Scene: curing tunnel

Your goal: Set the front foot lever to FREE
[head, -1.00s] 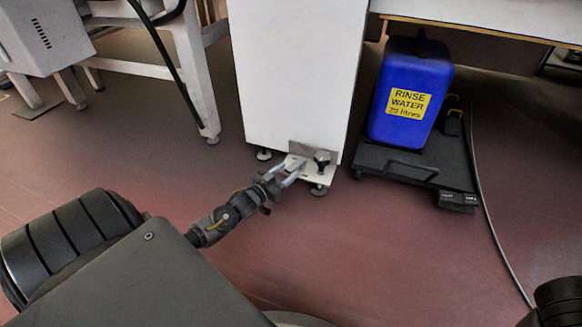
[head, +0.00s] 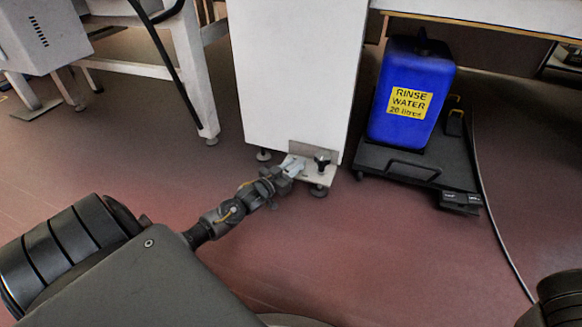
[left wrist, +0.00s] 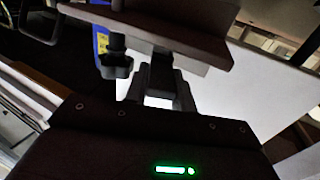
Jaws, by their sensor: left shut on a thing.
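The black wheeled dolly (head: 392,168) stands on the floor at the right in the head view. A black foot lever (head: 460,202) with two small pale labels sits at its front right corner. The labels are too small to read, so I cannot tell its setting. My left gripper (head: 290,168) is far left of the lever, at the foot of a white cabinet. It is shut on a pale foot plate (head: 316,175) there, beside a black star knob (head: 322,162). In the left wrist view the fingers (left wrist: 160,88) meet the plate near the knob (left wrist: 115,66). My right gripper is out of view.
A blue rinse water container (head: 408,100) stands on the dolly. The white cabinet (head: 297,70) rises behind my left gripper. A cable (head: 487,205) runs along the floor right of the dolly. The red floor in front of the dolly is clear.

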